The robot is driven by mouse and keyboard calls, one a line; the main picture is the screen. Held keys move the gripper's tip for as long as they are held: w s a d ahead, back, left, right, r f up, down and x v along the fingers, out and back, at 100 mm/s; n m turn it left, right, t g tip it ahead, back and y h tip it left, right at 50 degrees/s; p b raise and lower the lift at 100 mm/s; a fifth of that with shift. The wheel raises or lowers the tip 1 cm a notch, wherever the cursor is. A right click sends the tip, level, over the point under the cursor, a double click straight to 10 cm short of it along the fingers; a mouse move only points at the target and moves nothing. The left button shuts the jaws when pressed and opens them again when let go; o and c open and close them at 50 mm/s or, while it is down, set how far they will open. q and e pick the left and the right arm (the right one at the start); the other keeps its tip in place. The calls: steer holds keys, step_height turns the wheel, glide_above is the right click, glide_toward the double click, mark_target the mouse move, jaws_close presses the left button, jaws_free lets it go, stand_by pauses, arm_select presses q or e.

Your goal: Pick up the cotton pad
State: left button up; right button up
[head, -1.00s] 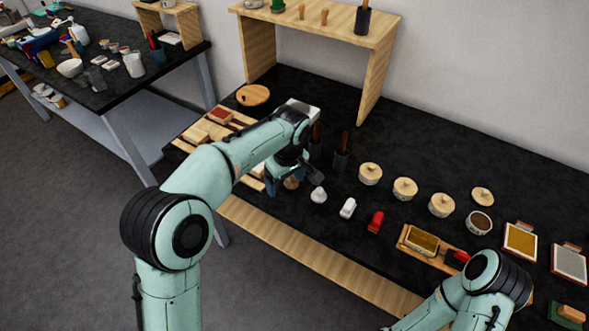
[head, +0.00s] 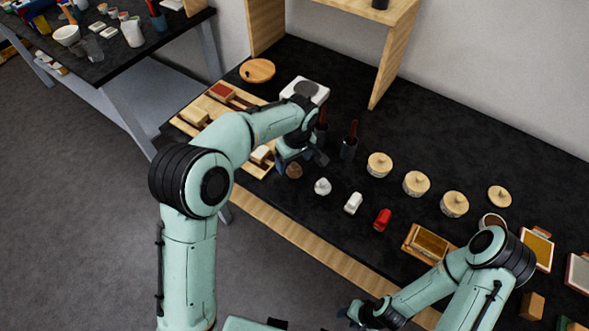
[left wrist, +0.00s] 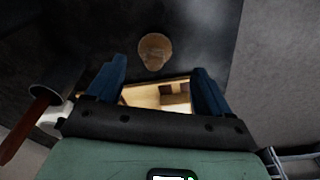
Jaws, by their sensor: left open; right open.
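A small white rounded lump (head: 322,186), which looks like the cotton pad, sits on the black tabletop. A brown rounded lump (head: 294,171) lies to its left, close to my left gripper (head: 303,159). I cannot be fully sure which lump is the pad. The left gripper is open and empty. In the left wrist view the brown lump (left wrist: 155,51) shows just beyond the gap between the blue fingers (left wrist: 158,78), apart from them; the white lump is not clearly seen there. My right gripper (head: 356,313) is open, low in the head view, away from both lumps.
A white block (head: 353,203) and a red one (head: 382,219) continue the row. Lidded pots (head: 416,183) stand behind. Dark holders with brown handles (head: 349,147) stand close beyond the left gripper. A wooden tray (head: 259,170) with blocks lies left. A wooden shelf (head: 392,55) stands behind.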

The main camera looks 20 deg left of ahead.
mark_target(295, 165)
arm_select(q)
steer(key=f, duration=0.2)
steer(key=w+f, duration=0.1)
steer(key=f, duration=0.2)
steer(key=shift+w+f, duration=0.1)
steer(key=c, duration=1.1)
